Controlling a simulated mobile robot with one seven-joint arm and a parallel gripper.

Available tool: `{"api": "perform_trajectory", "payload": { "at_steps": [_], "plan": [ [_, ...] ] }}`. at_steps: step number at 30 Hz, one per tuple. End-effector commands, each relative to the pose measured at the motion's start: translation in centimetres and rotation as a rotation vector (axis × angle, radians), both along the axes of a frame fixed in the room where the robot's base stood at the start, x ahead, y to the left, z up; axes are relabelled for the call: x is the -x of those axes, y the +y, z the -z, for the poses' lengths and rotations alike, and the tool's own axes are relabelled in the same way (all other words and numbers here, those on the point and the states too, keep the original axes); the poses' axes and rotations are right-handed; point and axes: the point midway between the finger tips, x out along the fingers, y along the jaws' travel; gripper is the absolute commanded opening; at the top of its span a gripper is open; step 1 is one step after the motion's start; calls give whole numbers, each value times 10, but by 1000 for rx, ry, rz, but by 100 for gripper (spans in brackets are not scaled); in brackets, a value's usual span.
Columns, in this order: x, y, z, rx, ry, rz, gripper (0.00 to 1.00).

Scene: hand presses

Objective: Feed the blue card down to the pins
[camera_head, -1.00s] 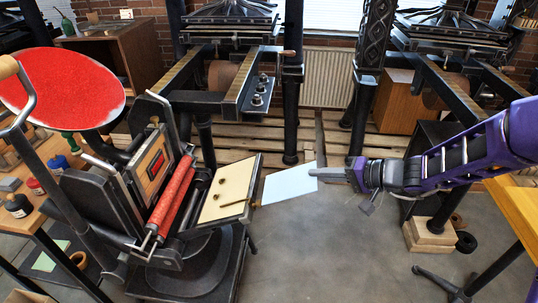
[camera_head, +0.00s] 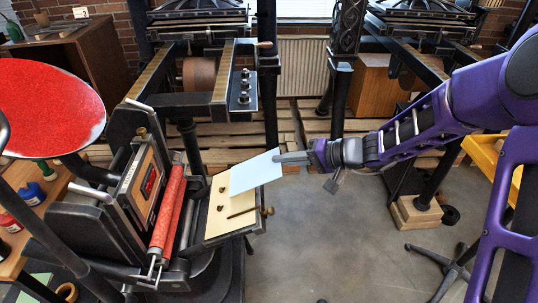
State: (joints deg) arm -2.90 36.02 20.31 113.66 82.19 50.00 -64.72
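The light blue card (camera_head: 255,173) is held by its right edge in my gripper (camera_head: 283,159), which is shut on it. The card is tilted and overlaps the upper right part of the cream platen board (camera_head: 218,209) in the picture. I cannot tell whether it touches the board. Two dark pins (camera_head: 221,199) show on the board to the left of the card.
The hand press has red rollers (camera_head: 168,213) left of the board and a red ink disc (camera_head: 50,103) above left. Larger presses (camera_head: 205,60) stand behind. The grey floor (camera_head: 330,235) at right is mostly open.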

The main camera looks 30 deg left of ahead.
Motion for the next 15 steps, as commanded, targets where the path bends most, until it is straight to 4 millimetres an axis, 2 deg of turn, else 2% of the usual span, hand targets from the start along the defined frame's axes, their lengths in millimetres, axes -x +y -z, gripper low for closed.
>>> {"api": "perform_trajectory", "payload": {
  "at_steps": [8,15],
  "plan": [
    [0,0,4,0,0,0,0],
    [1,1,22,0,2,0,0]
  ]
}}
